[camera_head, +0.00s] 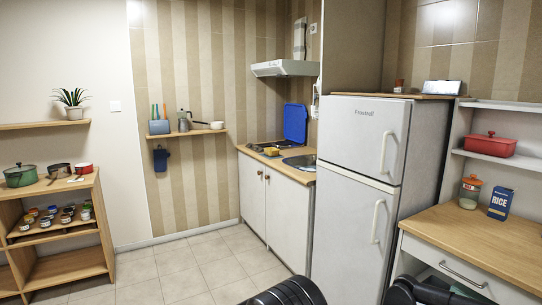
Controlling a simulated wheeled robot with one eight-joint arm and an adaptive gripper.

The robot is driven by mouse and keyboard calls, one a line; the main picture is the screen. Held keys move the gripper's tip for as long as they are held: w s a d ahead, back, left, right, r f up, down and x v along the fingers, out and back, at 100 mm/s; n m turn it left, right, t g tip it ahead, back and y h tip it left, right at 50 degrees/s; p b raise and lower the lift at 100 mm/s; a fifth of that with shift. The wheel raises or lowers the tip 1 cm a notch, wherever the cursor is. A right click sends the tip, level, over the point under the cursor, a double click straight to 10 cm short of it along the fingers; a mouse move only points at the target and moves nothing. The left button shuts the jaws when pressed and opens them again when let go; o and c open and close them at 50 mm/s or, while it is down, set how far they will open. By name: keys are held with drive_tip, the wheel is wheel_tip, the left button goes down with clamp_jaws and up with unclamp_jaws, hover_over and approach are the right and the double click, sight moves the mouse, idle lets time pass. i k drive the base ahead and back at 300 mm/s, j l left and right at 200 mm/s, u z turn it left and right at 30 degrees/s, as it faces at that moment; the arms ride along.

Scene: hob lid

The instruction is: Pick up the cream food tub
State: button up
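I cannot make out a cream food tub in the head view. A pale, small vessel (217,125) sits at the right end of the far wall shelf, too small to identify. A jar with an orange lid (469,191) stands on the wooden worktop at the right, beside a blue rice box (501,203). Black parts of my own arm show at the bottom edge, but my gripper's fingertips are not in view.
A white fridge (345,190) stands between the sink counter (277,205) and the right worktop (480,240). A red lidded dish (490,144) is on the shelf above. A wooden rack (65,268) with pots and jars stands left. The tiled floor (190,265) is clear.

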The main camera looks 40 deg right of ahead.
sight(272, 152)
drive_tip(key=z, duration=0.6)
drive_tip(key=i+z, duration=0.35)
drive_tip(key=i+j+z, duration=0.15)
drive_tip(key=i+z, duration=0.2)
drive_tip(key=i+j+z, duration=0.35)
drive_tip(key=i+j, duration=0.3)
drive_tip(key=i, duration=0.2)
drive_tip(key=i+j, duration=0.3)
drive_tip(key=i, duration=0.2)
drive_tip(key=i+j+z, duration=0.1)
drive_tip(key=z, duration=0.3)
drive_tip(key=j+z, duration=0.1)
drive_tip(key=z, duration=0.25)
drive_tip(key=i+j+z, duration=0.1)
drive_tip(key=z, duration=0.3)
drive_tip(key=i+j+z, duration=0.1)
drive_tip(key=j+z, duration=0.3)
drive_tip(key=j, duration=0.95)
drive_tip(key=k+j+z, duration=0.1)
drive_tip(key=j+z, duration=0.35)
drive_tip(key=j, duration=0.85)
